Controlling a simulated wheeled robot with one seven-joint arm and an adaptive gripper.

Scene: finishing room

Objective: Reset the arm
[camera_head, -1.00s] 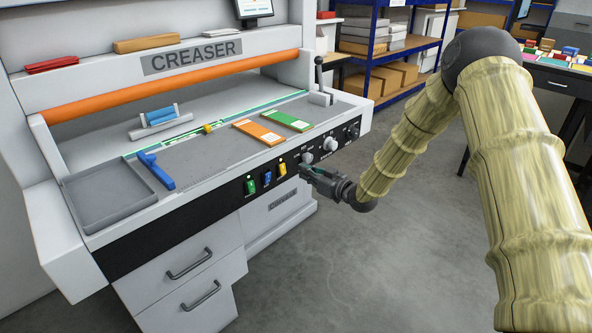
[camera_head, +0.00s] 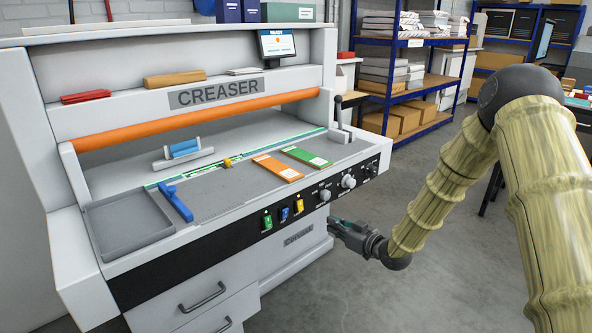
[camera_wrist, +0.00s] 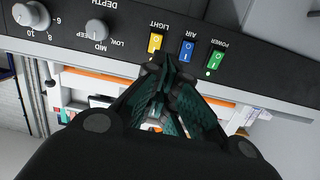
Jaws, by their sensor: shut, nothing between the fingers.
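My gripper (camera_head: 334,224) is shut and empty at the end of my bent arm. In the head view it is low in front of the creaser (camera_head: 215,94), at its right end and below the knob panel. In the wrist view my gripper's dark green fingers (camera_wrist: 165,85) point toward the panel with the yellow light switch (camera_wrist: 156,43), the blue air switch (camera_wrist: 187,50) and the green power switch (camera_wrist: 215,60). I cannot tell whether the fingertips touch the machine.
Orange and green cards (camera_head: 305,156) and a grey tray (camera_head: 128,222) are on the creaser's bed. A lever (camera_head: 338,112) stands at its right end. Blue shelves (camera_head: 430,80) with boxes stand behind. The grey floor (camera_head: 440,262) around my arm looks clear.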

